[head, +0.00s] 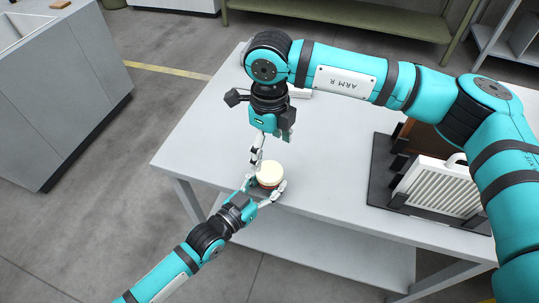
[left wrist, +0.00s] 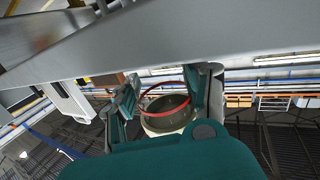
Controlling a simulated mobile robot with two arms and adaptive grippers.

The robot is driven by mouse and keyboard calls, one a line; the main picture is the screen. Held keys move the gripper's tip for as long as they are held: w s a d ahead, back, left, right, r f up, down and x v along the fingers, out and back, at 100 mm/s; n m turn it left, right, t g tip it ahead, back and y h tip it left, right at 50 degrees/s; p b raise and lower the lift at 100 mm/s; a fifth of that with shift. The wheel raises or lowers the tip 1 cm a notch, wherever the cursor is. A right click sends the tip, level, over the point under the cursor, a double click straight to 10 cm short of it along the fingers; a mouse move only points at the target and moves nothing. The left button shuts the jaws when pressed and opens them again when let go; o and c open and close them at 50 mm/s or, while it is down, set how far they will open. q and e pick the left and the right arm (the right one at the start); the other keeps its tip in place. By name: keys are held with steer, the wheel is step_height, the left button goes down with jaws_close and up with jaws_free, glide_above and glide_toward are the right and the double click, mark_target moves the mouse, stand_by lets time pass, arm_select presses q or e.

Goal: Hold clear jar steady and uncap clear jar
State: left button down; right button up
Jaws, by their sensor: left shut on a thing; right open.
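The clear jar (head: 270,184) stands near the front edge of the grey table, with a round cream cap (head: 270,171) on top. My left gripper (head: 265,189) comes in from the lower left and is shut around the jar's body, one finger on each side. In the left wrist view the jar (left wrist: 166,116) shows between the two fingers, with a reddish ring around it. My right gripper (head: 270,145) hangs from above, just behind and above the cap. It is open, and I cannot tell whether a finger touches the cap.
A dark tray (head: 377,172) on the right of the table (head: 215,125) holds a white ribbed part (head: 437,185) and a brown item. A small white object (head: 300,93) lies behind my right arm. The table's left part is clear.

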mark_target(270, 171)
steer(key=shift+f+m, duration=0.2)
steer(key=shift+m, duration=0.5)
step_height(270, 171, down, 8)
steer(key=shift+r, duration=0.15)
steer(key=c, duration=1.2)
steer(key=n, duration=0.6)
steer(key=shift+c, duration=0.2)
steer(key=shift+r, duration=0.3)
steer(key=shift+r, duration=0.85)
